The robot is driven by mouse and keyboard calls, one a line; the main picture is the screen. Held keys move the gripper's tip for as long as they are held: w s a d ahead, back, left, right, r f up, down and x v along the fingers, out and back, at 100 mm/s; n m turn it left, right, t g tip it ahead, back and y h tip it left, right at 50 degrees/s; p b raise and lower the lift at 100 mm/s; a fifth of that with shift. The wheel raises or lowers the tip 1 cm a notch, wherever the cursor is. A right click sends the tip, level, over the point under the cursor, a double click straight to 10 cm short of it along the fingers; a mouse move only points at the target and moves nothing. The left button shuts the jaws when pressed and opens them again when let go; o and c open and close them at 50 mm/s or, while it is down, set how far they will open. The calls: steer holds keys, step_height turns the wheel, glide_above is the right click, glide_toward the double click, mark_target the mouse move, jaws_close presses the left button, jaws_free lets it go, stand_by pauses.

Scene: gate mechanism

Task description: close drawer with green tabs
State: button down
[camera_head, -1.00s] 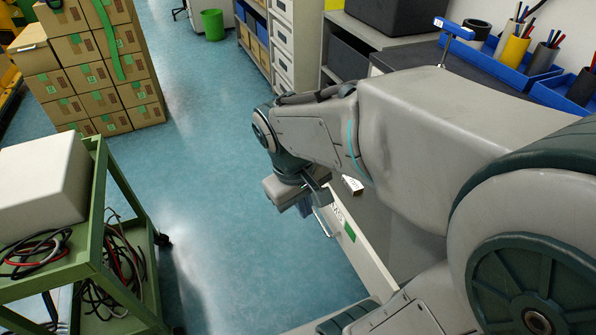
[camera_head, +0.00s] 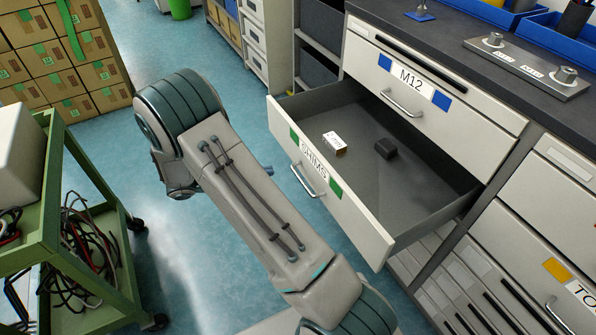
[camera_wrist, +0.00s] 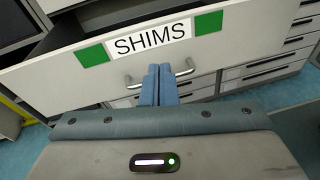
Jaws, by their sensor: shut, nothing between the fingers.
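The drawer with green tabs (camera_head: 326,187) is labelled SHIMS and stands open, pulled out to the left from the cabinet. It holds a small white box and a small dark block. Its metal handle (camera_head: 308,180) is below the label. In the wrist view the drawer front (camera_wrist: 225,47) with two green tabs fills the upper part, and the handle (camera_wrist: 183,70) lies behind my fingers. My gripper (camera_wrist: 159,68) is shut and empty, its blue fingertips in front of the handle's middle. I cannot tell whether they touch the front. In the head view my arm hides most of the gripper.
A shut drawer labelled M12 with blue tabs (camera_head: 412,77) is above the open one. A green cart (camera_head: 84,240) with cables stands at the left. Stacked cardboard boxes (camera_head: 60,60) are at the back left.

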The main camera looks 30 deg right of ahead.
mark_target(308, 160)
step_height(308, 160, down, 6)
steer(key=w+a+n+t+h+b, duration=0.1)
steer(key=w+a+n+t+h, duration=0.1)
steer(key=w+n+t, duration=0.1)
steer(key=d, duration=1.4)
steer(key=shift+r, duration=0.1)
steer(key=shift+d, duration=0.1)
steer(key=shift+w, duration=0.1)
